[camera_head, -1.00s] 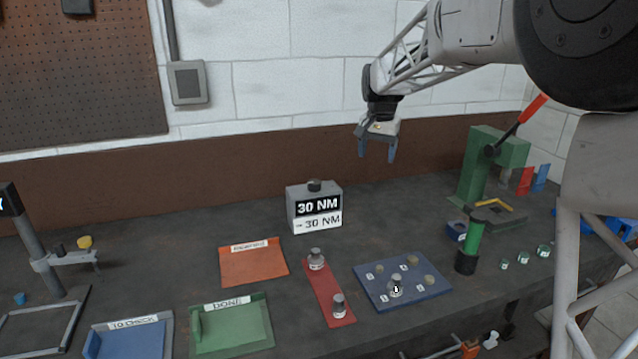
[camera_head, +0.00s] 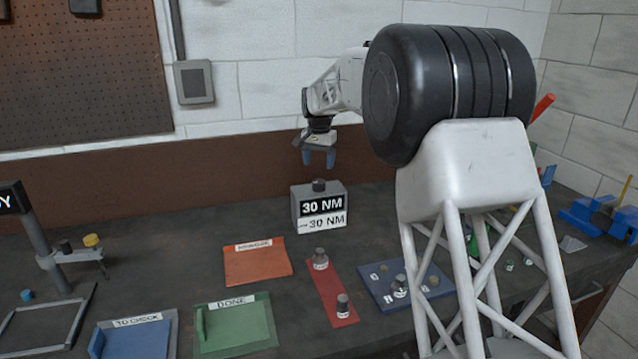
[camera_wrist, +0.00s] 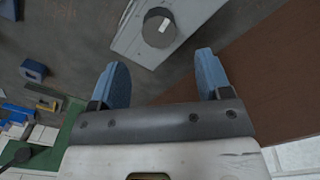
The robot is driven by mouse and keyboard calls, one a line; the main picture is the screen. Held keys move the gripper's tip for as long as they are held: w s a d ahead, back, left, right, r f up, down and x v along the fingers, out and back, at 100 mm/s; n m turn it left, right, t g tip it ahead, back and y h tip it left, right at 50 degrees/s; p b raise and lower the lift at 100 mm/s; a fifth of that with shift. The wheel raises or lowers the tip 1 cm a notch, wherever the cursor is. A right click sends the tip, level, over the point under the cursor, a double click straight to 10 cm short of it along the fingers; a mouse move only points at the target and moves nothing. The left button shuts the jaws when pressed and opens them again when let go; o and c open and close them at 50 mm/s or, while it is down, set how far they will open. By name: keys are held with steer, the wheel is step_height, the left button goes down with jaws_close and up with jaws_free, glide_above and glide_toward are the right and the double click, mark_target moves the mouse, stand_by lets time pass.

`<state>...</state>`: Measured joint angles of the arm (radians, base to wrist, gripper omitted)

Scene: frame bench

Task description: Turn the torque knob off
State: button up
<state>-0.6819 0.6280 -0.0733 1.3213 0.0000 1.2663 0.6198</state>
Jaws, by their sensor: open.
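My gripper (camera_head: 319,164) is open and empty, with blue fingers pointing down. It hangs a little above the knob in the head view. In the wrist view my gripper (camera_wrist: 160,75) has its fingers apart, and the knob lies beyond the fingertips, not between them.
An orange mat (camera_head: 257,265), a green DONE tray (camera_head: 237,325) and a blue TO CHECK tray (camera_head: 135,340) lie in front. A red strip (camera_head: 331,293) and a blue board (camera_head: 377,282) hold small weight-like pieces. My arm hides much of the right side.

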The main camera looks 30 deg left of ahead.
mark_target(319, 181)
stand_by(0.3)
steer(key=shift+f, duration=3.9)
steer(key=shift+c, duration=0.4)
steer(key=c, duration=0.8)
steer(key=shift+c, duration=0.2)
